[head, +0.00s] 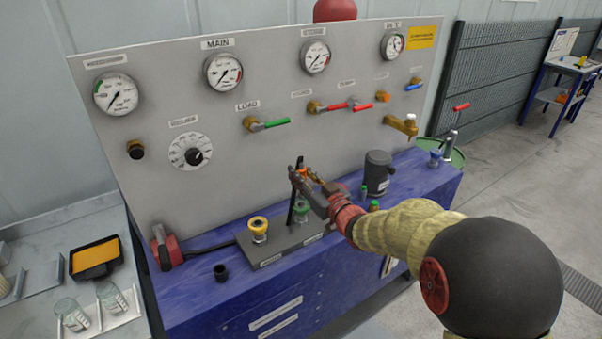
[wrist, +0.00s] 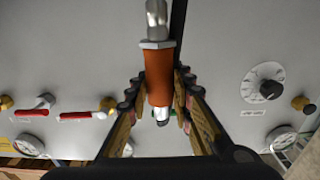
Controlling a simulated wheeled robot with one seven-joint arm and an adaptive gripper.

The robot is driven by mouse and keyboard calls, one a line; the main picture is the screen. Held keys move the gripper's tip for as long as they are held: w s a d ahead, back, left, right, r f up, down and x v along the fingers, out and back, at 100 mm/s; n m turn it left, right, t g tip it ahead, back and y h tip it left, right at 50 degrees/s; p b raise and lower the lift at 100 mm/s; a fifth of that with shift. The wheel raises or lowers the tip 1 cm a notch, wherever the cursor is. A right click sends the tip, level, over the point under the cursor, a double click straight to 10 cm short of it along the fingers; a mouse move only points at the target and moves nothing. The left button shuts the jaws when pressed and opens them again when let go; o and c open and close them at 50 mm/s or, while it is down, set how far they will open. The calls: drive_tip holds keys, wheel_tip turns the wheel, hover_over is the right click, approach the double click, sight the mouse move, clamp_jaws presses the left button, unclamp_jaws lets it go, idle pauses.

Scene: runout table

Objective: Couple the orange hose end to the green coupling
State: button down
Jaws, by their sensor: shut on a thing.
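My gripper (head: 304,176) is shut on the orange hose end (wrist: 159,72) in front of the grey panel. In the wrist view the orange sleeve lies between the two fingers, with metal parts at both its ends. In the head view only a little orange shows between the fingers. The green coupling (head: 302,208) stands on the dark block on the blue bench, below my gripper and apart from it. A black hose hangs close by it and partly covers it.
A yellow coupling (head: 258,228) stands left of the green one. A dark cylinder (head: 377,172) stands to the right. Behind is the panel (head: 220,110) with gauges and valve levers. A small black cup (head: 220,272) sits at the bench's front left.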

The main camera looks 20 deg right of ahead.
sight(301, 198)
drive_tip(key=shift+f+b, duration=0.35)
drive_tip(key=shift+f, duration=0.3)
drive_tip(key=shift+f+b, duration=1.95)
drive_tip(key=shift+f, duration=0.5)
idle(1.4)
drive_tip(key=c, duration=1.6)
unclamp_jaws()
drive_tip(key=shift+o, duration=0.6)
drive_tip(key=v, duration=1.2)
